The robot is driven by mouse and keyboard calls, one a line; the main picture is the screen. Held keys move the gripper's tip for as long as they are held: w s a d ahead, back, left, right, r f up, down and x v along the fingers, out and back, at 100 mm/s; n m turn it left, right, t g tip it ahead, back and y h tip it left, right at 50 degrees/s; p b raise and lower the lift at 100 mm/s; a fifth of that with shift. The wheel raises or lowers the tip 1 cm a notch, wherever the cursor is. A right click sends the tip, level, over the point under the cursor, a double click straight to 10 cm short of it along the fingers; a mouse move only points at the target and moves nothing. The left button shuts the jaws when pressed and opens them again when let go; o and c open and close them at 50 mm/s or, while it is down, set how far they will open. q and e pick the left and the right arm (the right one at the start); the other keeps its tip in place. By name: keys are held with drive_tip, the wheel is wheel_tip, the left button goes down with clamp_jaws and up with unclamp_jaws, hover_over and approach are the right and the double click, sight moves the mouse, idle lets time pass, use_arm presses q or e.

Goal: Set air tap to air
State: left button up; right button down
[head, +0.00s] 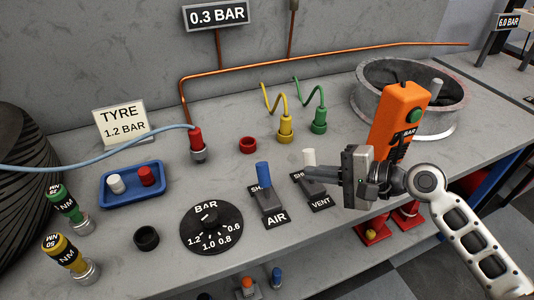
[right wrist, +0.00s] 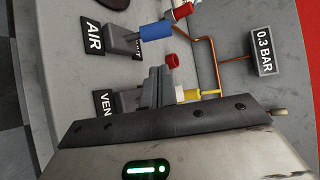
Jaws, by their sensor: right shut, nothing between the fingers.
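The air tap has a blue lever (head: 264,174) on a grey block between a SHUT label at its back and an AIR label (head: 276,218) in front. The lever stands up and leans toward the SHUT side; it also shows in the right wrist view (right wrist: 156,31). My right gripper (head: 308,173) is shut and empty, to the right of the air tap, at the vent tap's white lever (head: 309,157). In the right wrist view its fingers (right wrist: 157,88) are together and partly hide the vent tap. I cannot tell whether they touch it. My left gripper is not in view.
A black BAR dial (head: 211,229) sits left of the air tap. An orange handheld unit (head: 399,122) and a round metal ring (head: 364,105) are at the back right. A blue tray (head: 126,198) and a tyre sign (head: 123,126) are left. The gauge sign (head: 216,15) reads 0.3 BAR.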

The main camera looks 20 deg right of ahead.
sight(263, 177)
drive_tip(key=x, duration=0.9)
drive_tip(key=shift+w+a, duration=0.1)
drive_tip(key=shift+a, duration=0.2)
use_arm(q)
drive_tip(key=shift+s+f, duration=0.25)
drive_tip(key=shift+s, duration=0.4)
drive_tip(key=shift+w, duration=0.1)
use_arm(e)
drive_tip(key=shift+f, duration=0.1)
